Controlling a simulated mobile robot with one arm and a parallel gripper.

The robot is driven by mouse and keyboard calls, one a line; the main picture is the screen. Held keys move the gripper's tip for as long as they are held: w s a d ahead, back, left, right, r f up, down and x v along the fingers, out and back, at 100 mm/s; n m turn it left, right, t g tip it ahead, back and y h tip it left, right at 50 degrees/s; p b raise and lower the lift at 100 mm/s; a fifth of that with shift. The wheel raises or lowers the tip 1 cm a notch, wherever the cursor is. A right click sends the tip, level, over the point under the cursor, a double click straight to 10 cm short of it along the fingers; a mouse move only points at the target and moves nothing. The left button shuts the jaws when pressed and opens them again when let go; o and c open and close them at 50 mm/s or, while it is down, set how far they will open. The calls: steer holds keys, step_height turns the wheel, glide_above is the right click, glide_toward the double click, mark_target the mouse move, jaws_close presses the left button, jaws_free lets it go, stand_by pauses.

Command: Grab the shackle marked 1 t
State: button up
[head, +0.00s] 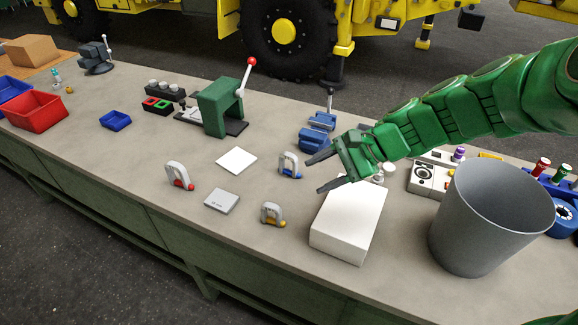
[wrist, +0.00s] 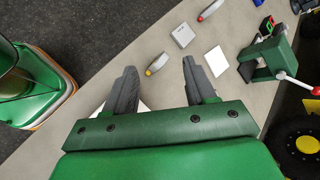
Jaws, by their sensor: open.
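Three grey shackles lie on the bench, told apart by pin colour: one with a red pin (head: 179,175) at left, one with a blue pin (head: 289,165) and one with a yellow pin (head: 271,213). Their markings are too small to read. My gripper (head: 314,176) is open and empty, above the bench at the white box's back edge, right of the blue-pin and yellow-pin shackles. In the wrist view the yellow-pin shackle (wrist: 156,65) shows between my fingertips, farther off. The red-pin shackle (wrist: 210,11) is at the top; I cannot make out the blue-pin one there.
A white box (head: 347,222) stands just below my gripper, with a grey bin (head: 488,218) to its right. A white card (head: 236,160) and a grey plate (head: 222,200) lie flat among the shackles. A green lever press (head: 218,105) stands behind.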

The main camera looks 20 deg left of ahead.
steer(key=w+a+f+m+y, duration=0.2)
steer(key=w+a+m, duration=0.1)
steer(key=w+a, duration=0.2)
steer(key=m+t+y, duration=0.2)
steer(key=m+t, duration=0.2)
steer(key=m, duration=0.6)
glide_toward(284, 157)
steer(key=a, duration=0.1)
steer(key=w+a+f, duration=0.1)
steer(key=shift+w+a+f, duration=0.1)
steer(key=shift+a, duration=0.15)
steer(key=shift+w+f, duration=0.3)
steer(key=shift+f, duration=0.2)
steer(key=shift+x, duration=3.9)
steer(key=shift+s+r, duration=0.1)
steer(key=shift+s, duration=0.1)
jaws_close()
